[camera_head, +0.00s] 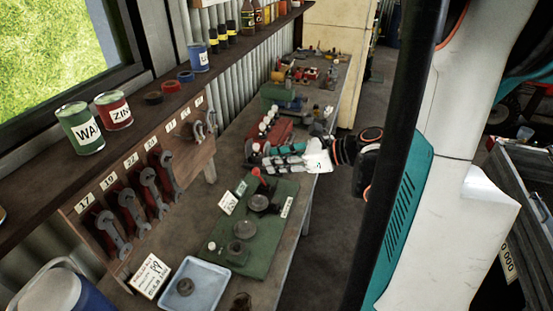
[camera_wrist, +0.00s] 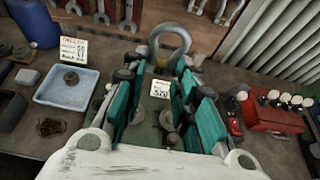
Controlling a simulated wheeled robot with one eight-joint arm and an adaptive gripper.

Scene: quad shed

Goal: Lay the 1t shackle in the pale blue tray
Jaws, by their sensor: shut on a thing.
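My gripper (camera_wrist: 163,72) is shut on a grey U-shaped shackle (camera_wrist: 186,41), whose rounded bow sticks out beyond the fingertips in the wrist view. In the head view my gripper (camera_head: 268,160) is above the bench, beyond the green mat; a grey curve at its tip seems to be the shackle (camera_head: 248,149). The pale blue tray (camera_head: 211,286) is at the near end of the bench, well apart from my gripper. It also shows at the left of the wrist view (camera_wrist: 50,92). A small dark round piece lies in it. The shackle's pin end is hidden by the fingers.
The green mat (camera_head: 218,247) holds several round metal parts, between my gripper and the tray. A white sign (camera_head: 150,275) stands beside the tray. Wrenches hang on a wooden rack (camera_head: 92,218) along the wall. A red box (camera_wrist: 272,119) stands right of my gripper.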

